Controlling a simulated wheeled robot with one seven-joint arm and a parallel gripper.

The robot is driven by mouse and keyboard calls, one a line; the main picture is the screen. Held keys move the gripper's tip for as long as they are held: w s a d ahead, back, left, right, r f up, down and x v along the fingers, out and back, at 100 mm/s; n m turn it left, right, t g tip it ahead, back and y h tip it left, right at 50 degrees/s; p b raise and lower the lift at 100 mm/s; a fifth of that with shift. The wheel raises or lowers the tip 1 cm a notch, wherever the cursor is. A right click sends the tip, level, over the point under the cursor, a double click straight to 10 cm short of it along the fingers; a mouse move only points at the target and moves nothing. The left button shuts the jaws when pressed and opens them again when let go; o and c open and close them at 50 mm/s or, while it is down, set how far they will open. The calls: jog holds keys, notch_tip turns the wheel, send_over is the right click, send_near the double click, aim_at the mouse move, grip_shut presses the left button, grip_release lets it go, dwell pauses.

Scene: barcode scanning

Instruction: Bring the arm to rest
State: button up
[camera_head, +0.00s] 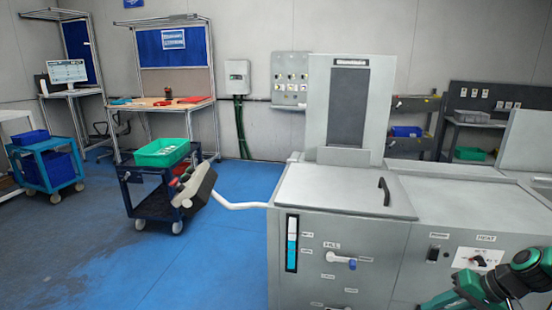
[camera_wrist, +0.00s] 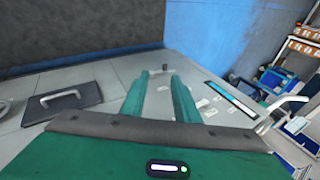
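My gripper (camera_wrist: 160,78) shows in the wrist view with two teal fingers pointing away from the camera. A gap lies between the fingers, and I see nothing held in it. The grey machine with its lid and knobs (camera_wrist: 75,100) lies beyond the fingers. In the head view, part of my teal and black arm (camera_head: 500,285) shows at the lower right, in front of the machine's right panel. It is cut off by the picture's edge, and I cannot make out the fingertips there.
The grey machine (camera_head: 345,190) with a black lid handle fills the centre right. A dark cart (camera_head: 140,200) carries a green bin (camera_head: 162,153). A workbench (camera_head: 165,108) and a blue cart (camera_head: 62,165) stand at the left. Blue floor (camera_head: 225,240) is open between carts and machine.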

jog(key=s+a+r+m+g+h, duration=0.2)
jog(key=s+r+g+h, duration=0.2)
jog(key=s+r, duration=1.4)
jog(key=shift+s+a+h, duration=0.25)
jog(key=shift+s+h, duration=0.25)
jog(key=shift+s, duration=0.6)
jog(key=shift+w+f, duration=0.3)
jog(key=shift+w, duration=0.35)
